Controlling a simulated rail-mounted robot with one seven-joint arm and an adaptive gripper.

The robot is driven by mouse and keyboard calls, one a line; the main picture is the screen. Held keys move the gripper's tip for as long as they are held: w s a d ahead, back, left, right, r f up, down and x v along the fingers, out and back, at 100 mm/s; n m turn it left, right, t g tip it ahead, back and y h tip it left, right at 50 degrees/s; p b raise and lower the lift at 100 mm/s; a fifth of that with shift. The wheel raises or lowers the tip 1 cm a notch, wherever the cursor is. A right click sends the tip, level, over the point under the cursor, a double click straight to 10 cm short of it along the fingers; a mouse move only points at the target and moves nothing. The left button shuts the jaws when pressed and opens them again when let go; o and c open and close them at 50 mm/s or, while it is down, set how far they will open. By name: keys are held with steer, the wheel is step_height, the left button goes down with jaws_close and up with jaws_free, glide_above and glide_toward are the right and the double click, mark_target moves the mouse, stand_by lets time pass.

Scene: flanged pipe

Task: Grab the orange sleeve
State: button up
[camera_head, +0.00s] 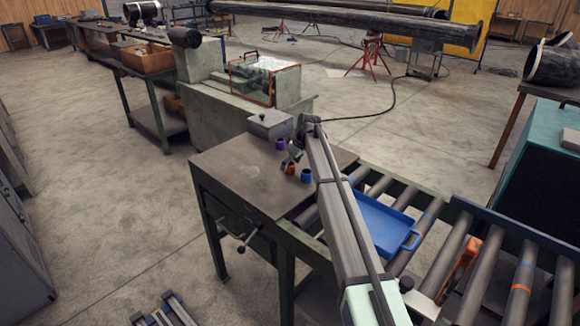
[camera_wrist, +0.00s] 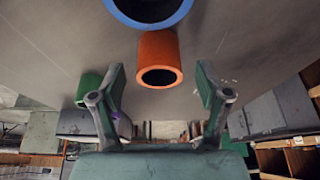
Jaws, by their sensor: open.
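The orange sleeve (camera_wrist: 158,47) is a short hollow cylinder, its open end facing the wrist camera. In the wrist view it lies between the lines of my two fingers, near their tips. My gripper (camera_wrist: 160,73) is open, with one finger on each side and clear gaps to the sleeve. In the head view the orange sleeve (camera_head: 289,169) stands on the dark bench top, partly hidden by my gripper (camera_head: 292,158).
A blue sleeve (camera_head: 306,176) stands close beside the orange one; its rim (camera_wrist: 150,25) tops the wrist view. A purple sleeve (camera_head: 281,143) stands farther back. A green object (camera_wrist: 88,84) shows behind my left finger. A blue tray (camera_head: 375,219) lies right, on rollers.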

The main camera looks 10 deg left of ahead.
steer(key=shift+w+a+f, duration=0.2)
steer(key=shift+f, duration=0.45)
steer(key=c, duration=1.4)
steer(key=shift+r, duration=0.1)
